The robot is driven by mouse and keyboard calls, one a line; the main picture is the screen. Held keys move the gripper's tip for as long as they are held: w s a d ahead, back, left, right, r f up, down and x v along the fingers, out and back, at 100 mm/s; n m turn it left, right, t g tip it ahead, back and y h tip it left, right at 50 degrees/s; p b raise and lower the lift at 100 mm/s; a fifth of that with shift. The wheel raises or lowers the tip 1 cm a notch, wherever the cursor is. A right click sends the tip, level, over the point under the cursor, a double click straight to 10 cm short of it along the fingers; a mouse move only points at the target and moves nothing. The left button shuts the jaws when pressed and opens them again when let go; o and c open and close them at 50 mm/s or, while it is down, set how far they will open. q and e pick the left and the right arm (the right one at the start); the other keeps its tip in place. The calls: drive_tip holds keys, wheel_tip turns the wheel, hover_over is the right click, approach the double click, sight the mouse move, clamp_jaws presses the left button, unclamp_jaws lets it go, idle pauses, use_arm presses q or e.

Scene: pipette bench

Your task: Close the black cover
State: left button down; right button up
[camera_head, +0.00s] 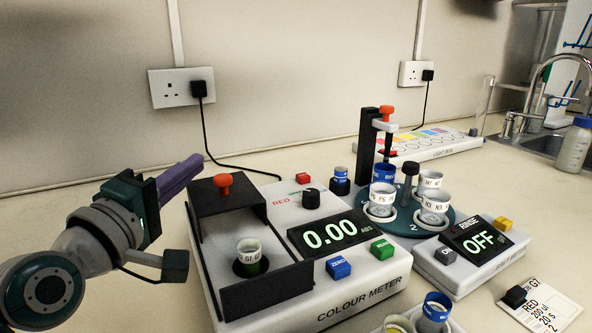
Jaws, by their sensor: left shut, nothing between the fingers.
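The black cover (228,197) with an orange knob (223,180) sits at the back of the colour meter's (360,291) black-walled bay. The front of the bay is open, and a small cup marked G1 (249,252) stands in its round well. My left gripper (192,167) is shut and empty, with its purple fingers pointing up and right. In the picture its tips lie just left of and behind the cover; I cannot tell whether they touch it. My right gripper is not in view.
The meter's display reads 0.00, with a black dial (312,198), blue button (338,268) and green button (382,250) nearby. A round carousel (448,217) with several cups and a rinse unit (478,272) stand right. Bench front left is partly free.

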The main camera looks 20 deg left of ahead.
sight(215, 247)
use_arm(q)
drive_tip(key=shift+s+d+f, duration=0.15)
drive_tip(key=shift+s+d, duration=0.1)
drive_tip(key=shift+d, duration=0.4)
drive_tip(key=shift+s+d+f, duration=0.15)
drive_tip(key=shift+s+d, duration=0.05)
drive_tip(key=shift+d, duration=0.45)
drive_tip(key=s+d+p, duration=0.1)
drive_tip(key=s+d, duration=0.1)
drive_tip(key=s+d+p, duration=0.1)
drive_tip(key=d+p, duration=0.1)
drive_tip(key=shift+s+d+r, duration=0.15)
drive_tip(key=shift+s+d, duration=0.05)
drive_tip(key=shift+s, duration=0.2)
drive_tip(key=s+d, duration=0.2)
drive_tip(key=s+d+p, duration=0.1)
drive_tip(key=s+d, duration=0.1)
drive_tip(key=d, duration=0.1)
drive_tip(key=shift+s+d, duration=0.1)
drive_tip(key=shift+s, duration=0.15)
